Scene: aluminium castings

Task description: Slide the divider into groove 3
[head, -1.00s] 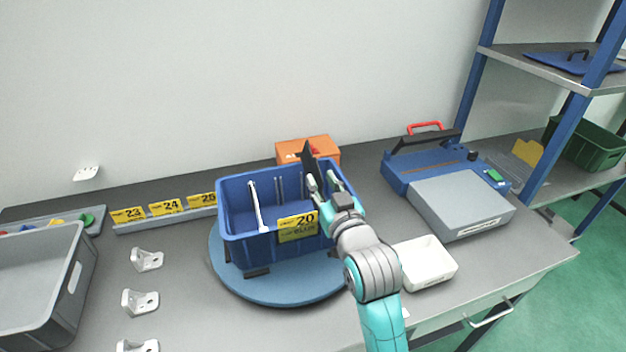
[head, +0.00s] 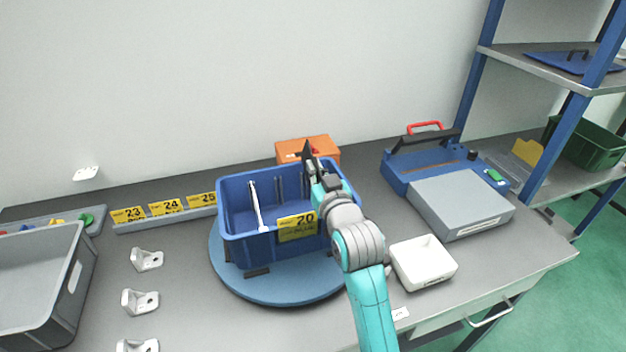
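The blue bin (head: 232,240) with the yellow "20" label (head: 297,227) stands on a round blue turntable (head: 225,272). A white divider (head: 256,207) stands in its left part. Thin upright ribs (head: 278,188) show on the inner back wall; groove numbers cannot be read. A dark, pointed plate (head: 307,153), seemingly the divider, sticks up above the bin's right part. My gripper (head: 314,176) is over the right part of the bin, right at the plate. The fingers are mostly hidden by the wrist, so their grip on the plate and the plate's lower edge cannot be made out.
An orange box (head: 290,149) is close behind the bin. A white tray (head: 423,263) and a blue-grey machine (head: 460,200) are to the right. A grey crate (head: 75,285), metal brackets (head: 146,259) and a label rail (head: 165,220) are to the left.

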